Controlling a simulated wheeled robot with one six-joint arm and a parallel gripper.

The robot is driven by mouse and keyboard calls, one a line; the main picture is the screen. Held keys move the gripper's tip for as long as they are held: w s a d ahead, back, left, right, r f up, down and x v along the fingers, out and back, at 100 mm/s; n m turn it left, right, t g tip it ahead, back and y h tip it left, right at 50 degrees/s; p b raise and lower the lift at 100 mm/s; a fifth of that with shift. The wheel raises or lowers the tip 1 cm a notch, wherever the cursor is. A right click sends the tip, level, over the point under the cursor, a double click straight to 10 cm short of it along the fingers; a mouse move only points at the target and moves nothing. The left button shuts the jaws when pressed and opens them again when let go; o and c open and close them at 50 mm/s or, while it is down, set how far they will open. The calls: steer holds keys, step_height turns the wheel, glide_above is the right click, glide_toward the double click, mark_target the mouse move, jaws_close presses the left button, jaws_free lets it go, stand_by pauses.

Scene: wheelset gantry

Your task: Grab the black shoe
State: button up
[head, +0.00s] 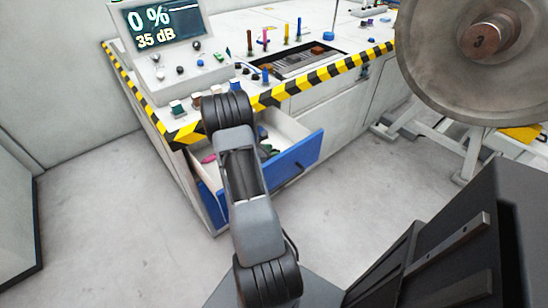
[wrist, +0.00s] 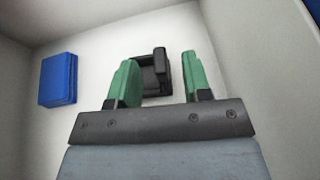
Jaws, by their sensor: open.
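The black shoe (wrist: 158,68) shows in the wrist view as a dark block with a raised part at its right side. It lies on a pale surface beyond my gripper (wrist: 160,62). My gripper's two green fingers are spread apart, with the shoe seen in the gap between them, nearer the left finger. The left finger overlaps the shoe's left edge in the picture. I cannot tell how far the shoe is from the fingertips.
A blue block (wrist: 58,80) lies left of the shoe, near pale walls. In the head view an open drawer (head: 298,158) with a blue front holds a pink item (head: 208,158). The striped-edge console (head: 318,76) stands above it. A large metal wheel (head: 455,75) is at right.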

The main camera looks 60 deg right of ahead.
steer(key=shift+x, duration=1.45)
jaws_close()
